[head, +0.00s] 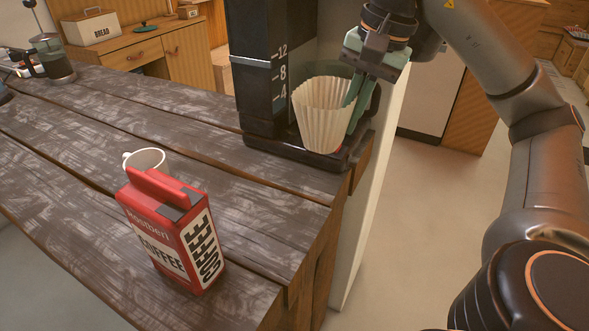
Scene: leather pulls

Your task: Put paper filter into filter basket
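The white pleated paper filter (321,112) is upright with its wide mouth up, in front of the black coffee maker (258,75). My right gripper (355,103), with green fingers, comes from above right and is shut on the filter's right side. The filter hides part of the fingers. The filter overlaps the coffee maker's base (285,150) in the picture; I cannot tell whether it touches it. I cannot make out the filter basket clearly; the filter and gripper cover that area. My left gripper is not in view.
A French press (53,60) stands at the far left. The counter's right edge lies just beside the coffee maker. The counter's middle is clear.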

